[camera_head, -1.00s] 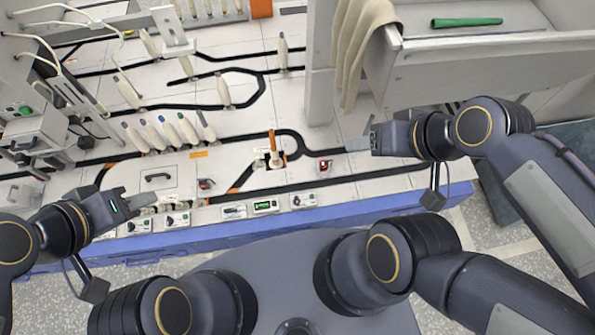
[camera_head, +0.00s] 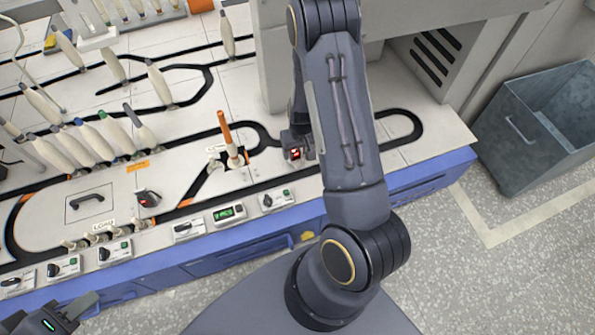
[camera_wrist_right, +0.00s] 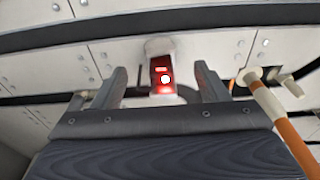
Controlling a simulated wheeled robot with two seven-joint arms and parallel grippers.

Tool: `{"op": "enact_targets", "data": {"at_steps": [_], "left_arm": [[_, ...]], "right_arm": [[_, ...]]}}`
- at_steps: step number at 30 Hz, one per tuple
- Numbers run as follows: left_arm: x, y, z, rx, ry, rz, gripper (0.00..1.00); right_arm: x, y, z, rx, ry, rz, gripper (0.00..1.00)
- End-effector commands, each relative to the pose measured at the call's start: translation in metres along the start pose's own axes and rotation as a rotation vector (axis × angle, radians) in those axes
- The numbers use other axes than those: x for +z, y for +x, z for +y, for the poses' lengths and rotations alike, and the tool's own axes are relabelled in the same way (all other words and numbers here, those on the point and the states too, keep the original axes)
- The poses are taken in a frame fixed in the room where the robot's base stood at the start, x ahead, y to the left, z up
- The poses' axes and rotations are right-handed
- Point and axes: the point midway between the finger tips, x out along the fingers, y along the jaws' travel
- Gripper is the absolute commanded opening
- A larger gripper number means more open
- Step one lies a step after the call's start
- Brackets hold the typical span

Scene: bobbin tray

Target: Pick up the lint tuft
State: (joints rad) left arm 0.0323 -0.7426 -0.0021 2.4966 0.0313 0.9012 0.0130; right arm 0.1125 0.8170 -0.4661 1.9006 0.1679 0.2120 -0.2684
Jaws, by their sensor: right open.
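A small white round spot, which may be the lint tuft (camera_wrist_right: 165,79), shows against a red-lit sensor (camera_wrist_right: 161,70) in the right wrist view. I cannot tell for sure whether it is lint or a light. The sensor (camera_head: 295,153) also shows in the head view, at the front of the machine. My right gripper (camera_wrist_right: 163,84) is open, its fingers to either side of the sensor in the right wrist view, with nothing between them that I can see held. In the head view my right arm hides most of it. My left gripper (camera_head: 84,306) is at the lower left corner, off the machine.
An orange-and-white rod (camera_head: 228,138) stands just left of the sensor. Several bobbins (camera_head: 85,143) stand in a row further left. Control boxes (camera_head: 230,212) line the front edge. A grey bin (camera_head: 535,130) stands on the floor at right.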

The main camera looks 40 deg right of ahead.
Motion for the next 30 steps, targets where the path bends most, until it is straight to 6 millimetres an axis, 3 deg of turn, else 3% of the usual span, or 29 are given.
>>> {"op": "enact_targets", "data": {"at_steps": [1,11,18,26,30], "left_arm": [[0.002,0.004,-0.002,0.000,0.000,0.001,0.36],[0.007,0.015,-0.007,0.000,0.000,0.001,0.36],[0.015,0.029,-0.013,0.000,0.000,0.001,0.36],[0.015,0.029,-0.013,0.000,0.000,0.000,0.36],[0.015,0.029,-0.013,0.000,0.000,0.000,0.36]], "right_arm": [[0.001,0.011,0.002,0.006,-0.003,-0.003,0.67],[0.000,0.043,0.001,0.007,-0.005,-0.003,0.67],[-0.001,0.079,0.001,0.007,-0.003,-0.006,0.67],[-0.003,0.083,0.000,0.006,-0.004,-0.003,0.67],[-0.002,0.083,0.000,0.006,-0.004,-0.004,0.53]]}}
